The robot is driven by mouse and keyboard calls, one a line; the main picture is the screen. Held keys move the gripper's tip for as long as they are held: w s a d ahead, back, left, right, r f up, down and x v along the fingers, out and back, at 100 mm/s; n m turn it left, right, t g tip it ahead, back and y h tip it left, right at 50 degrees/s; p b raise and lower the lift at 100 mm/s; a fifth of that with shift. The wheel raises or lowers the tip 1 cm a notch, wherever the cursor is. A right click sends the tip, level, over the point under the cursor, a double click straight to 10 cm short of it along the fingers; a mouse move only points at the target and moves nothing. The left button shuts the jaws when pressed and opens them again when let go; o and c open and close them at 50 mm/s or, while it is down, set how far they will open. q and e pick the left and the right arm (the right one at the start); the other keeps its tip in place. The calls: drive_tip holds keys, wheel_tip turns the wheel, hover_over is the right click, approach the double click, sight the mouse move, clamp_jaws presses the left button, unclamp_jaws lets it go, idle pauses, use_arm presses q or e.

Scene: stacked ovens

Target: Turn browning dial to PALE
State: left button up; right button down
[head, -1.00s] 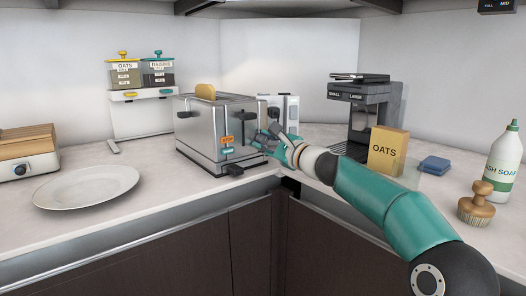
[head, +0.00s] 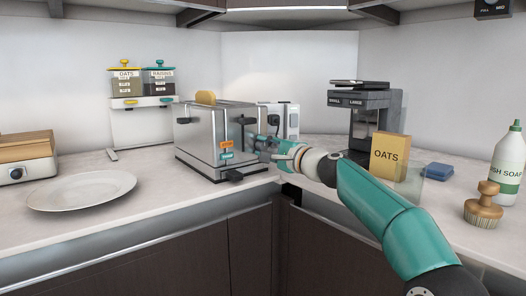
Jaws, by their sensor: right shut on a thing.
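The silver toaster (head: 202,140) stands on the counter in the middle, with a slice of bread (head: 205,97) showing in its top. Its end face carries an orange label (head: 226,144), a teal label (head: 226,155) and a dark lever (head: 245,121). My right gripper (head: 262,147) is at the right side of this face, shut on a small part there that appears to be the browning dial. The fingers hide the dial, so its pointer and setting cannot be read. My left gripper is not in view.
A white plate (head: 82,190) lies to the left. An OATS box (head: 388,157) and a coffee machine (head: 362,118) stand close to my right arm. A soap bottle (head: 508,165) and a brush (head: 484,205) are at the far right. Counter between plate and toaster is clear.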

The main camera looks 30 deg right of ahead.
drive_tip(key=shift+w+a+f, duration=0.1)
drive_tip(key=shift+a+f, duration=0.1)
drive_tip(key=shift+f, duration=0.05)
drive_tip(key=c, duration=0.9)
unclamp_jaws()
drive_tip(key=shift+d+r, duration=0.1)
drive_tip(key=shift+r, duration=0.05)
drive_tip(key=s, duration=0.8)
drive_tip(key=s+d, duration=0.1)
drive_tip(key=s, duration=0.3)
drive_tip(key=shift+f, duration=0.2)
